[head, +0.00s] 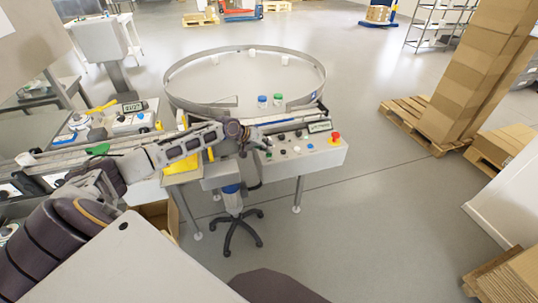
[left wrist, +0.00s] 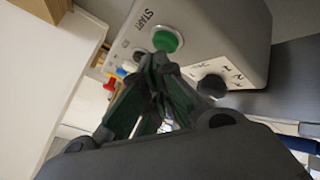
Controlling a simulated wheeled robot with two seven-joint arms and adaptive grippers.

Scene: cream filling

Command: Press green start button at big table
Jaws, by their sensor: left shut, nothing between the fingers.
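The green start button (left wrist: 166,39) shows in the left wrist view on a grey control box (left wrist: 225,25), beside the label "START". My left gripper (left wrist: 161,68) is shut and empty. Its fingertips appear just below the button in that view; I cannot tell whether they touch it. In the head view my left gripper (head: 262,143) is at the left end of the control panel (head: 318,157) in front of the big round table (head: 246,79). The start button is hard to make out there. My right gripper is not in view.
A black knob (left wrist: 212,86) sits close to the fingers. A red emergency button (head: 335,138) is at the panel's right end. A wheeled stand (head: 235,212) is below.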

